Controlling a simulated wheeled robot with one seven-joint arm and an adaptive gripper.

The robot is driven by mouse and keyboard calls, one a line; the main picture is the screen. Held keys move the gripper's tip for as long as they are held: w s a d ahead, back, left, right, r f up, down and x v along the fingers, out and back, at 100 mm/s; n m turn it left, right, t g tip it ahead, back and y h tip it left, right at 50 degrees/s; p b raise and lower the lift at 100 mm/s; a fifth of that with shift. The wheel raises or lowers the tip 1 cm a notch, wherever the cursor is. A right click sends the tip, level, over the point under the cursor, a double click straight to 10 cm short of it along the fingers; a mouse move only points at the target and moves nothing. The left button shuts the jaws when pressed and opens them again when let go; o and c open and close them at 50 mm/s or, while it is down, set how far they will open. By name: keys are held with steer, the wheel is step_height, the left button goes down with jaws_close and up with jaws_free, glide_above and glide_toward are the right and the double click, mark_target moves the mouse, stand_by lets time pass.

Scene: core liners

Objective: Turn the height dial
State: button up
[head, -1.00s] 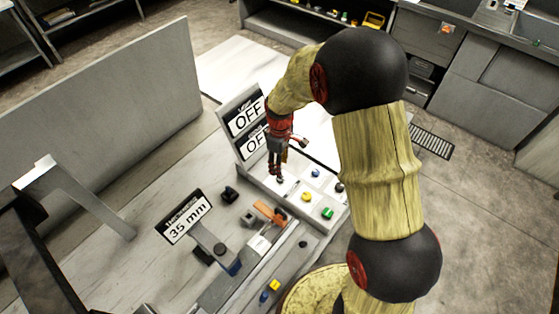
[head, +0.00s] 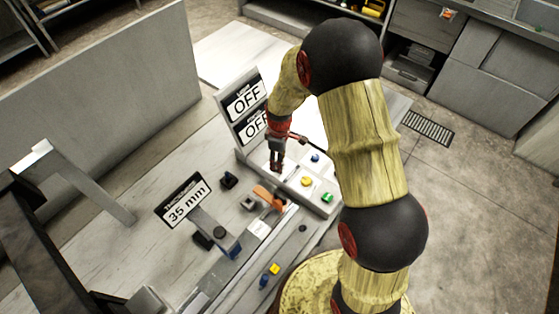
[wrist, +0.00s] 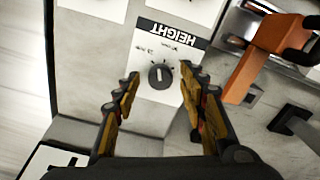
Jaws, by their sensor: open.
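The height dial (wrist: 160,75) is a round black knob with a pale pointer line. It sits on a light panel under a black HEIGHT label (wrist: 172,35), which appears upside down in the wrist view. My gripper (wrist: 157,85) is open, with one finger to the left of the dial and the other to its right. The fingers look apart from the knob; their height above the panel is hard to judge. In the head view my gripper (head: 276,166) points down over the left end of the button panel (head: 325,207), and the dial is hidden there.
Blue, yellow and green buttons (head: 327,198) are right of my gripper. An orange part (head: 268,197) on the machine is close by, also right of the fingers in the wrist view (wrist: 250,70). Two OFF displays (head: 246,101) stand behind. A 35 mm sign (head: 185,201) stands left.

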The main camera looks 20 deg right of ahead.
steer(key=shift+c, duration=1.4)
steer(key=c, duration=0.8)
jaws_close()
